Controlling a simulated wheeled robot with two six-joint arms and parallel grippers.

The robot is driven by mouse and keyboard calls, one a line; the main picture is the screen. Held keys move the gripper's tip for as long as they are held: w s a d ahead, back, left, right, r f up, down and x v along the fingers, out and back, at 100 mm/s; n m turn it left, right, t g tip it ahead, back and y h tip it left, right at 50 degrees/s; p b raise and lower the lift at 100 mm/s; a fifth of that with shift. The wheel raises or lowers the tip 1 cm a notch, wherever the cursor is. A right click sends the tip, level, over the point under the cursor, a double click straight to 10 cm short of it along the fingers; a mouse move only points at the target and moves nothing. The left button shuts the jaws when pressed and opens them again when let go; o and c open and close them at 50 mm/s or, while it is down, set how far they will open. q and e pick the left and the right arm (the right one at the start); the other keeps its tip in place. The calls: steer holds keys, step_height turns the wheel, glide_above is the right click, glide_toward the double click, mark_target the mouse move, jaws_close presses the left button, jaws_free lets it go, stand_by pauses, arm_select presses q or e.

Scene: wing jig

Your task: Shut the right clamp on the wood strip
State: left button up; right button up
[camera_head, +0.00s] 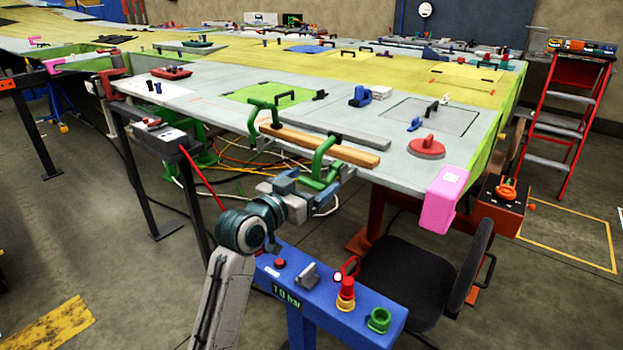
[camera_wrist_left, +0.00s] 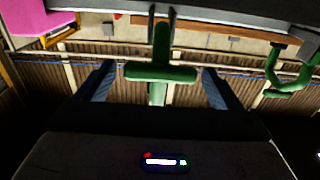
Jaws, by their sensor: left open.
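The wood strip (camera_head: 325,145) lies along the front edge of the grey wing panel and also shows in the left wrist view (camera_wrist_left: 225,32). The right clamp (camera_head: 324,158) is green, straddles the panel edge near the strip's right end, and has a handle below. In the left wrist view its green T-shaped handle (camera_wrist_left: 160,72) stands between my fingers, apart from both. My left gripper (camera_head: 308,184) is open just below the clamp. I cannot tell whether the clamp's jaw touches the strip. My right gripper is out of view.
A second green clamp (camera_head: 261,116) sits at the strip's left end. A pink corner block (camera_head: 446,197) hangs on the panel corner. A blue control stand (camera_head: 330,300) and a black chair (camera_head: 410,275) stand below, near my left arm. Cables hang under the wing.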

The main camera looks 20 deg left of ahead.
arm_select(q)
steer(key=shift+w+d, duration=0.15)
steer(key=shift+w, duration=0.25)
